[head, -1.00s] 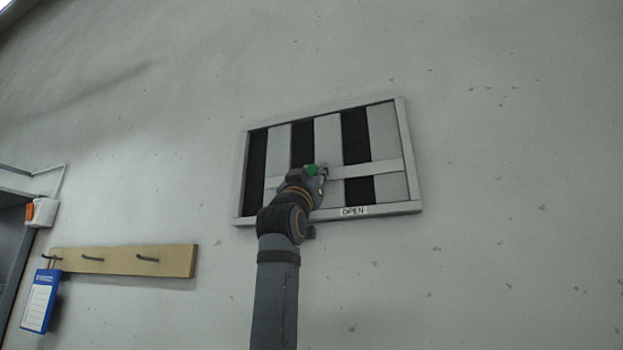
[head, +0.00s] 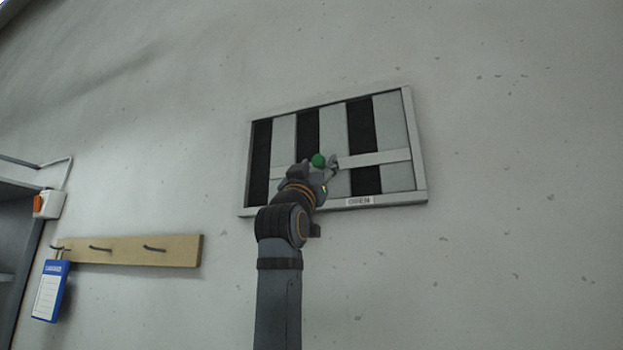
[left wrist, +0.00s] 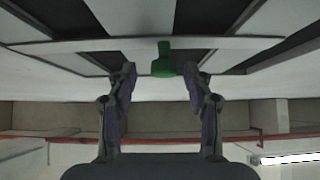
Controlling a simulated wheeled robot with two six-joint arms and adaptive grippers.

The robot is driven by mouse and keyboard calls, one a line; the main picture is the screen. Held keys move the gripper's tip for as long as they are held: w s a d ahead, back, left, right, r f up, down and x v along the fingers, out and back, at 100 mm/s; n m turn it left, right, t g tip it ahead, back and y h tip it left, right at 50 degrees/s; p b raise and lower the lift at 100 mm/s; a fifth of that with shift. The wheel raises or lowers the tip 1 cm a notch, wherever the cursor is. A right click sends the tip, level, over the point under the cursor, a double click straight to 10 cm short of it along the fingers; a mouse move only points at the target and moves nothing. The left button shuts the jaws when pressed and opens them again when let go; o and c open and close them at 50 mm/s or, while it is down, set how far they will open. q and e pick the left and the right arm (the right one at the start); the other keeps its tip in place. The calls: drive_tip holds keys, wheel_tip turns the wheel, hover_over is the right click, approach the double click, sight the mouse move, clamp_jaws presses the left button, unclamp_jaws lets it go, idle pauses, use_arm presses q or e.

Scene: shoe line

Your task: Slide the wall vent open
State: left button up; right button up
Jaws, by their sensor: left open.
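The wall vent (head: 421,180) is a light grey frame with alternating grey slats and black slots. A pale horizontal bar (head: 385,157) crosses it and carries a green knob (head: 318,160). The knob also shows in the left wrist view (left wrist: 164,62). A label that seems to read OPEN (head: 359,201) is on the lower frame. My left gripper (head: 319,171) is at the knob. In the left wrist view its open fingers (left wrist: 159,78) stand either side of the knob, with a gap on each side. My right gripper is not in view.
An orange-and-white wall box (head: 48,204) is beside a dark opening at the far left. The wall right of the vent is bare.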

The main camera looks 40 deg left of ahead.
use_arm(q)
drive_tip(key=v, duration=0.9)
drive_tip(key=shift+d, duration=0.1)
